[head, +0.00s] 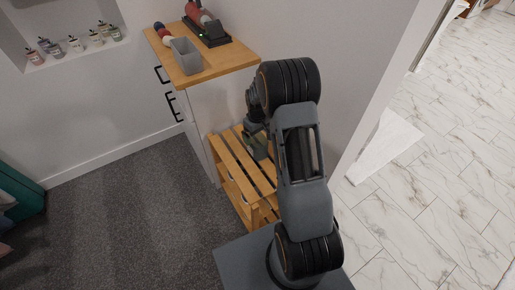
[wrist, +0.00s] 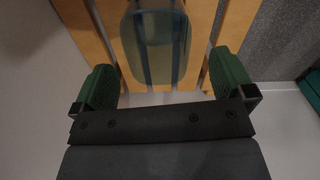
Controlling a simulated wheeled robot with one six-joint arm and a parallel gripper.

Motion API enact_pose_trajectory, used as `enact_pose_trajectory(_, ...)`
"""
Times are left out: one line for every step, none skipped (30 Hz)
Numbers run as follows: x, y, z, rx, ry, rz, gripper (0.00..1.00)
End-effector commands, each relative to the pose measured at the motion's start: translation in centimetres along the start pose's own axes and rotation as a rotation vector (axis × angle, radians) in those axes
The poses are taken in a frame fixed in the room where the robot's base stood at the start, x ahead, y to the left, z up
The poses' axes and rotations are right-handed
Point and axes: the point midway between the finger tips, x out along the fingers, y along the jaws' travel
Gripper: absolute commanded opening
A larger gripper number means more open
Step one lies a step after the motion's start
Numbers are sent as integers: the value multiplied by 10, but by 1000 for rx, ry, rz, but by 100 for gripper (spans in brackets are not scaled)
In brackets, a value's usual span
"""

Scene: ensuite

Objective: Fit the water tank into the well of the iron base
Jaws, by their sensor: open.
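The water tank (wrist: 155,45) is a translucent, grey-green rounded piece on the wooden slats in the wrist view. My gripper (wrist: 163,72) is open above the slats, with one green-padded finger on each side of the tank and visible gaps between. In the head view my gripper (head: 256,143) is over the low slatted rack, and I cannot clearly tell the tank from the fingers there. What appears to be the iron base (head: 214,36) is black and stands on the cabinet top, with a red and grey iron (head: 200,14) on it. Its well cannot be made out.
The wooden-topped cabinet (head: 224,66) stands behind the slatted rack (head: 228,153). A grey open bin (head: 186,56) and red and blue items (head: 163,34) are on its top. A wall rises close on the right.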

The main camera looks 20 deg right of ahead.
Motion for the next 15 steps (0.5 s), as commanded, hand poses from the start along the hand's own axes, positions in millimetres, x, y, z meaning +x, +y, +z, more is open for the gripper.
enact_pose_trajectory(4,0,0,0,-2,-1,100)
enact_pose_trajectory(6,0,0,0,-1,-1,100)
enact_pose_trajectory(7,0,0,0,0,0,100)
enact_pose_trajectory(8,0,0,0,0,0,100)
enact_pose_trajectory(9,0,0,0,0,0,100)
enact_pose_trajectory(12,0,0,0,0,0,100)
enact_pose_trajectory(15,1,0,0,-1,-1,100)
enact_pose_trajectory(19,1,0,0,-2,-1,100)
enact_pose_trajectory(26,2,0,0,-3,-2,100)
enact_pose_trajectory(30,2,0,0,-2,-1,100)
enact_pose_trajectory(34,3,0,0,-2,-1,100)
enact_pose_trajectory(39,4,-1,0,-2,-1,100)
enact_pose_trajectory(43,4,-1,0,-2,-1,100)
enact_pose_trajectory(46,4,-1,0,-2,-1,100)
enact_pose_trajectory(50,4,-1,0,-1,-1,100)
